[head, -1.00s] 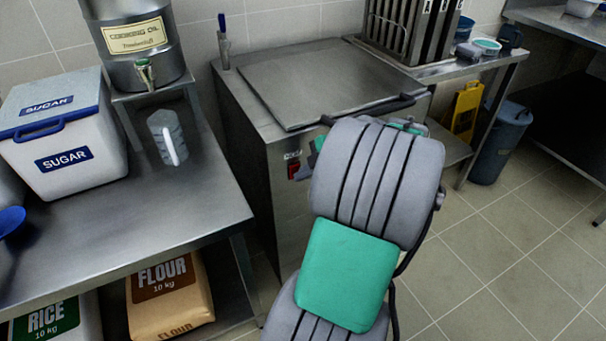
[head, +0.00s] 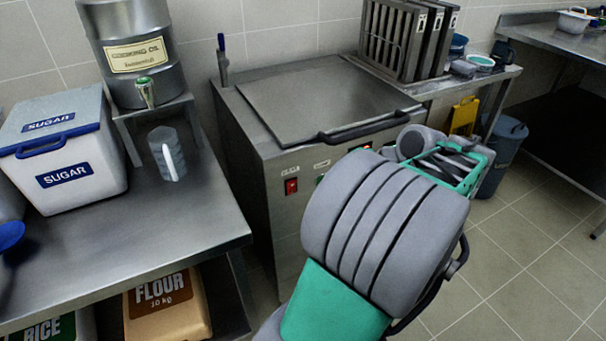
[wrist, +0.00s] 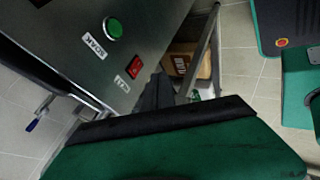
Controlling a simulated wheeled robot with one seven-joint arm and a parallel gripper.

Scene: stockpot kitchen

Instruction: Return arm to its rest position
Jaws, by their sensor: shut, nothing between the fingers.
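My arm rises in front of the steel cooking unit (head: 330,90) in the head view. Its grey and green links cover part of the unit's front. The far end of the arm points to the right, near the unit's front right corner, and the fingers are hidden there. In the wrist view my gripper (wrist: 158,93) shows as dark fingers beyond the green hand, shut and empty. The unit's front panel, with a green button (wrist: 114,28) and a red switch (wrist: 134,67), fills the upper left of that view.
A steel table (head: 150,235) at the left holds a sugar bin (head: 95,175), a clear jug (head: 168,158) and an oil drum (head: 135,85) on a stand. A yellow floor sign (head: 463,116) and a blue-grey bin (head: 503,155) stand behind the arm. Tiled floor is free at the right.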

